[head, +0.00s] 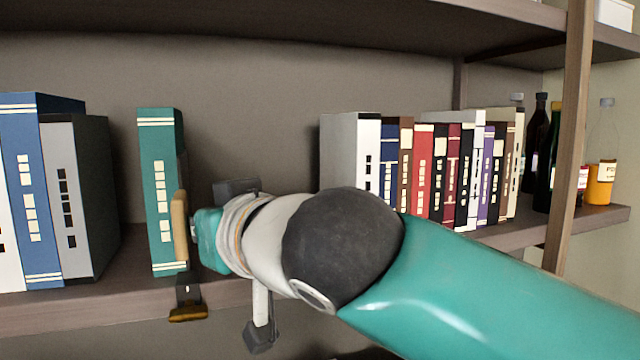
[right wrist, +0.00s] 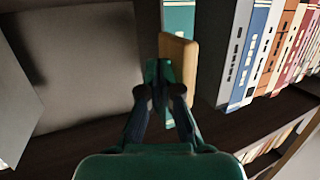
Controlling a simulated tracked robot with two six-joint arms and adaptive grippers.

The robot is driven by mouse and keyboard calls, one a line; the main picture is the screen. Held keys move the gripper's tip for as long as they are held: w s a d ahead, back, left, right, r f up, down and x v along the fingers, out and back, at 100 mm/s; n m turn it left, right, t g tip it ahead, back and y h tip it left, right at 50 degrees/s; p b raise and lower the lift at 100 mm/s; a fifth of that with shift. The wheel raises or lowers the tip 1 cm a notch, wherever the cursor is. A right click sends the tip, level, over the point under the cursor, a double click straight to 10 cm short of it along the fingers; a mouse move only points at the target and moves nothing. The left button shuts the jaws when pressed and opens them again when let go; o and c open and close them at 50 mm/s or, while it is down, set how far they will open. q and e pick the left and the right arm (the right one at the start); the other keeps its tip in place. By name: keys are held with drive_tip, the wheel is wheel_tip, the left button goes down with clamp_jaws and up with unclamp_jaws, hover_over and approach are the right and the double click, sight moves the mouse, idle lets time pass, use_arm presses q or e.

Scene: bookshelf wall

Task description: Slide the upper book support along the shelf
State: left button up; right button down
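The upper book support is a light wooden panel (head: 180,228) standing upright against the right side of a green book (head: 160,195) in the head view. A dark bracket with a wooden foot (head: 187,312) hangs below it at the shelf's front edge. In the right wrist view the panel (right wrist: 178,75) stands beside the green book (right wrist: 178,18). My right gripper (right wrist: 157,88) has its fingers together, with nothing seen between them, close beside the panel. I cannot tell whether they touch it. In the head view its fingertips are largely hidden by the wrist. My left gripper is out of view.
Grey (head: 75,200) and blue (head: 35,190) books stand left of the green book, with a gap between. A row of several books (head: 435,175) stands right, behind my arm. The shelf (head: 90,310) is bare between support and row. A wooden post (head: 572,140) stands far right.

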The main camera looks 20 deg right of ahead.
drive_tip(key=shift+a, duration=0.95)
drive_tip(key=shift+a+f+b, duration=0.1)
drive_tip(key=shift+a+b, duration=0.3)
drive_tip(key=shift+a, duration=0.6)
drive_tip(key=shift+d+b, duration=0.4)
drive_tip(key=shift+d, duration=0.15)
